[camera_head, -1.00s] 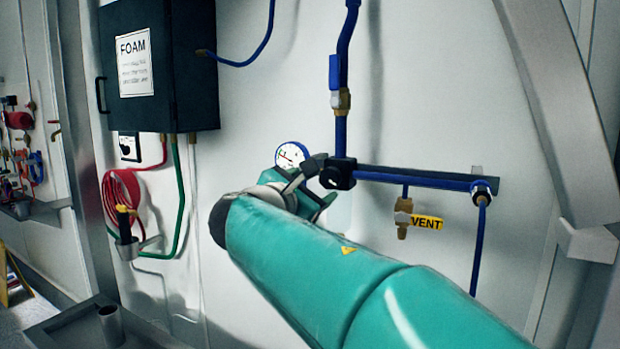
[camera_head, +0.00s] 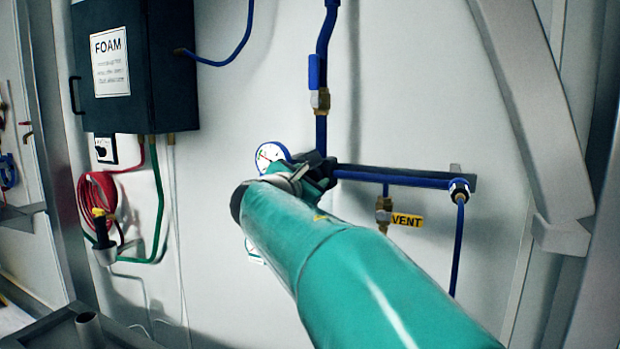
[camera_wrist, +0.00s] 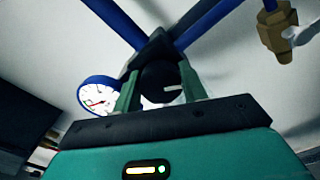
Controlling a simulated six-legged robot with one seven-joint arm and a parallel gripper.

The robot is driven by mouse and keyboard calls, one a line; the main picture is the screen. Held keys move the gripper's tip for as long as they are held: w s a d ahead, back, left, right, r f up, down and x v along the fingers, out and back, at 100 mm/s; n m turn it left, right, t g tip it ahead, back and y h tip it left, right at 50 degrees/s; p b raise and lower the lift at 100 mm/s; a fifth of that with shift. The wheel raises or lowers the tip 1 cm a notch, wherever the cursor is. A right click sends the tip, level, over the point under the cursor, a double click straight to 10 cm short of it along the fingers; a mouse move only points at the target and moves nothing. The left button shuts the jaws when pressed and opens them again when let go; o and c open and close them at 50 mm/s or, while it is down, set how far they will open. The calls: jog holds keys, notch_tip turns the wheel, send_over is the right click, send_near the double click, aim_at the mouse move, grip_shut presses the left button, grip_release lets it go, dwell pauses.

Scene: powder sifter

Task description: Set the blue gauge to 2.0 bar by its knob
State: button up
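The blue-rimmed gauge (camera_head: 269,156) is on the wall, left of the valve block; its white dial and red needle also show in the wrist view (camera_wrist: 98,96). The scale numbers are too small to read. The round black knob (camera_wrist: 160,83) with a white mark sits on the dark block at the pipe junction. My gripper (camera_wrist: 159,88) faces the knob, with one finger on each side of it. The fingers are apart and narrow gaps seem to show beside the knob; I cannot tell if they touch it. In the head view my arm hides the knob.
Blue pipes run up and right from the block, with a blue-handled valve (camera_head: 315,72) above. A brass vent valve (camera_head: 384,212) with a yellow VENT tag (camera_head: 407,221) hangs at right. A dark FOAM box (camera_head: 135,65) and a red hose coil (camera_head: 95,190) are at left.

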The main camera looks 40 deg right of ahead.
jog(key=shift+c, duration=1.1)
jog(key=m, duration=0.4)
jog(key=shift+f+m, duration=0.1)
jog(key=shift+m, duration=1.7)
jog(key=o, duration=1)
jog(key=shift+s+a, duration=0.15)
